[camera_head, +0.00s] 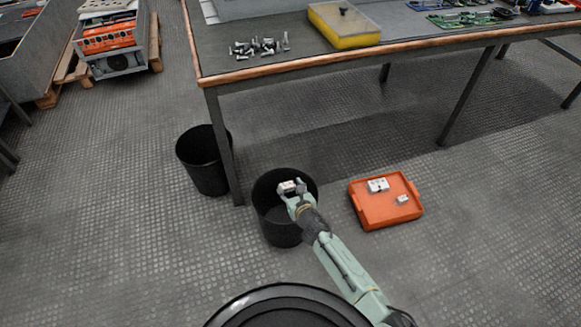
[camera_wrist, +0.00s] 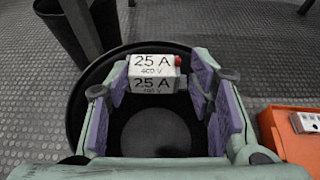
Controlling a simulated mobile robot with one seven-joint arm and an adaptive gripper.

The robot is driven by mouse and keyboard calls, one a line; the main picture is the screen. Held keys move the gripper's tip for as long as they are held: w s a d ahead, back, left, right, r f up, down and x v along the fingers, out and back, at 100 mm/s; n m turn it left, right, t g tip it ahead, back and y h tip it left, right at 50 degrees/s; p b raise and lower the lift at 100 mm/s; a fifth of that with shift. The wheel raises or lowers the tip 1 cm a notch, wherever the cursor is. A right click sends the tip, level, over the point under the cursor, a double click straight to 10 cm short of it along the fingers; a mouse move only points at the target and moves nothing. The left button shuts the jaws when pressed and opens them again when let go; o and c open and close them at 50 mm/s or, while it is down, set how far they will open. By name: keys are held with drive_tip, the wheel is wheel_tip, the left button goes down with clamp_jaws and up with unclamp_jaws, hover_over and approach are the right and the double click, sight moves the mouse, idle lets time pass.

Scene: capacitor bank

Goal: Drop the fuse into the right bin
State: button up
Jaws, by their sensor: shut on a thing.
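The fuse (camera_wrist: 155,72) is a white block marked "25 A 400 V" with a small red spot at its right end. It also shows as a small pale block in the head view (camera_head: 287,187). My gripper (camera_head: 293,190) is shut on the fuse, with a finger at each end of it; the gripper also shows in the wrist view (camera_wrist: 157,85). The right bin (camera_head: 263,212) is a black round bin, directly below the gripper and fuse. Its dark opening shows under the fuse in the wrist view (camera_wrist: 80,103). The left bin (camera_head: 205,166) stands beside the table leg.
An orange tray (camera_head: 387,217) with two small pale parts lies on the floor right of the right bin. A table (camera_head: 280,69) with loose bolts and a yellow box (camera_head: 345,26) stands behind; its leg (camera_head: 226,150) is between the bins. Open floor lies at the left.

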drive_tip(key=shift+w, duration=0.2)
drive_tip(key=shift+f, duration=0.3)
wheel_tip(320, 180, down, 5)
drive_tip(key=b, duration=0.4)
drive_tip(key=shift+f, duration=0.15)
drive_tip(key=o, duration=1.3)
drive_tip(key=shift+s, duration=0.1)
drive_tip(key=v, duration=1.2)
